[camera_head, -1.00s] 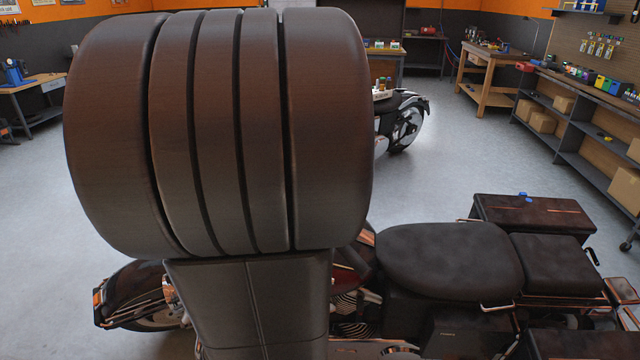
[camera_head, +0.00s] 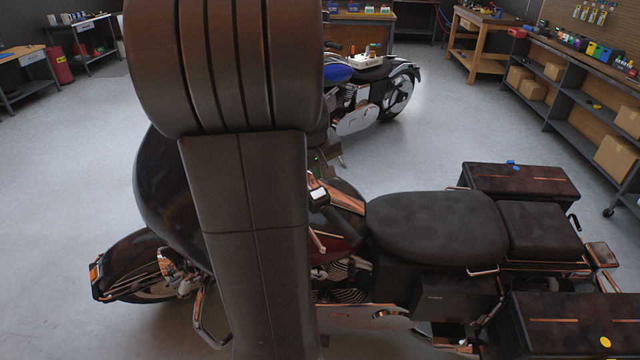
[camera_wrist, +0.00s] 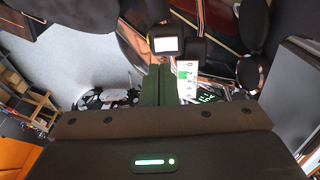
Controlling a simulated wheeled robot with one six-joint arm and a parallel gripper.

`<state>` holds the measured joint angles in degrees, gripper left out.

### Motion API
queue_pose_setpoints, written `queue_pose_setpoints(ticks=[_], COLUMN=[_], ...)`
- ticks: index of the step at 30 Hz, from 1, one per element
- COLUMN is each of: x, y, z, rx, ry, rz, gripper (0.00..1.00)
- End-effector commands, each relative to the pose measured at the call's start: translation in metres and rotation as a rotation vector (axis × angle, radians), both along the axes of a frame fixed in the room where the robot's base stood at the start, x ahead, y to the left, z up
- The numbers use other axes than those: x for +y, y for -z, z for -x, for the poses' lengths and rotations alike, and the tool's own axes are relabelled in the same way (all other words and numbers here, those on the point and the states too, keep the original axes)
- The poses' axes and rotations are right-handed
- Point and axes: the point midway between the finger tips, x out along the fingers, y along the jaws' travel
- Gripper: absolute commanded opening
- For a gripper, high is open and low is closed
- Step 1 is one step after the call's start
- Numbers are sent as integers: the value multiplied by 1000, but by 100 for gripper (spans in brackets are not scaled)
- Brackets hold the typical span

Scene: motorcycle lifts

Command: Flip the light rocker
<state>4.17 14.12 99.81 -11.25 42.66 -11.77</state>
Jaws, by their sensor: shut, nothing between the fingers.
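A black switch housing with a white face, which looks like the light rocker (camera_wrist: 166,45), shows at the top middle of the wrist view. The same white face (camera_head: 318,195) shows at the motorcycle's handlebar in the head view. My gripper (camera_wrist: 162,68) is shut and empty. Its dark green fingers point at the housing and end just below the white face in the wrist view; I cannot tell whether they touch it. A small white label with green marks (camera_wrist: 187,77) sits right of the fingertips. In the head view my arm hides much of the handlebar and most of my gripper.
The motorcycle's seat (camera_head: 438,228) and rear boxes (camera_head: 520,182) fill the right foreground. Its front wheel (camera_head: 150,290) is at left. A second motorcycle (camera_head: 370,90) stands behind. Shelves (camera_head: 580,110) line the right wall. Grey floor (camera_head: 80,170) is clear at left.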

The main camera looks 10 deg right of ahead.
Motion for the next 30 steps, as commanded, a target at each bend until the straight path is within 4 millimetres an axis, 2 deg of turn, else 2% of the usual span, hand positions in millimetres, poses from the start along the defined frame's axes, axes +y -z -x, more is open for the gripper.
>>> queue_pose_setpoints(ticks=[6, 12, 18, 30], x=[-6, -10, -12, -12], y=[35, 56, 66, 68], z=[-14, -24, -28, -29], rx=[5, 2, 0, -1], ry=[1, 0, 0, -1], rz=[-1, -1, -1, -1], gripper=[0, 0, 0, 0])
